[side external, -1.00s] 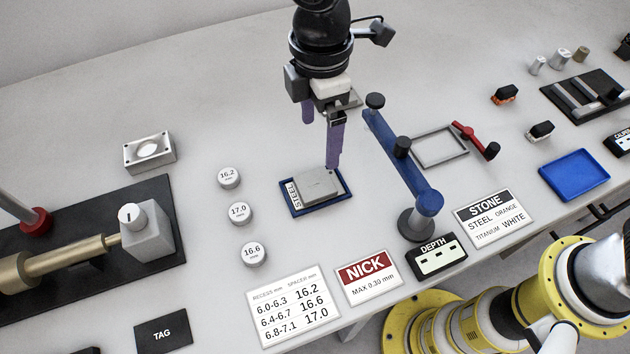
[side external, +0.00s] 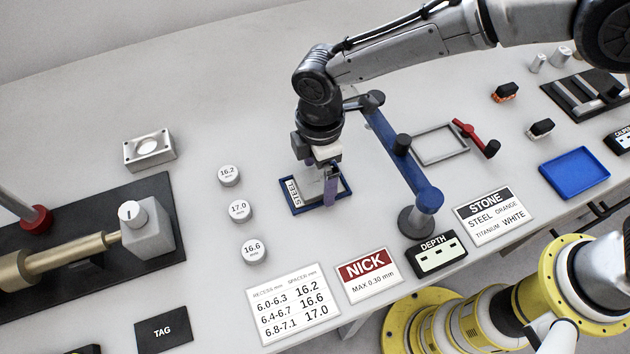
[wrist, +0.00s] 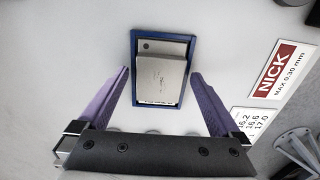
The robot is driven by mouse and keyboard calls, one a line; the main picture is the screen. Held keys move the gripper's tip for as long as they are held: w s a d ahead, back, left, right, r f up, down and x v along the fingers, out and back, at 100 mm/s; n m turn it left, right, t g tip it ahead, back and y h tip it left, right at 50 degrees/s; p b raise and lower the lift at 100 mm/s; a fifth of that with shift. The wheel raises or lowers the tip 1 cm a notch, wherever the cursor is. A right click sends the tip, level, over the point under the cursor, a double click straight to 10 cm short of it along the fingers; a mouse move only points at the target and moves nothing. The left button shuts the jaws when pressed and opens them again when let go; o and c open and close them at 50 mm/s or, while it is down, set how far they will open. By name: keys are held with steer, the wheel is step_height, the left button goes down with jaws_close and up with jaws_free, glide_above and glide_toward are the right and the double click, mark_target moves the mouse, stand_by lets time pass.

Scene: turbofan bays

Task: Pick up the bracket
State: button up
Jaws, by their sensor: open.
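The bracket is a flat grey block (wrist: 160,75) in a small blue tray (wrist: 187,98) with a STEEL label. In the side view the tray (side external: 298,211) shows, but my gripper (side external: 328,188) hides most of the bracket. My gripper is low over the tray, pointing down. In the wrist view its two purple fingers (wrist: 160,83) are open, one at the left and one at the right of the tray, with the bracket between them. I cannot tell how far the fingertips are above the table.
A blue bar fixture (side external: 405,165) stands close to the right of my gripper. Round spacers (side external: 239,211) lie to the left. The NICK card (side external: 369,273) and DEPTH gauge (side external: 436,256) are in front. A metal block (side external: 149,151) sits at the back left.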

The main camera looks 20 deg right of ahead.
steer(key=shift+f, duration=0.1)
jaws_close()
stand_by(0.5)
steer(key=shift+r, duration=0.2)
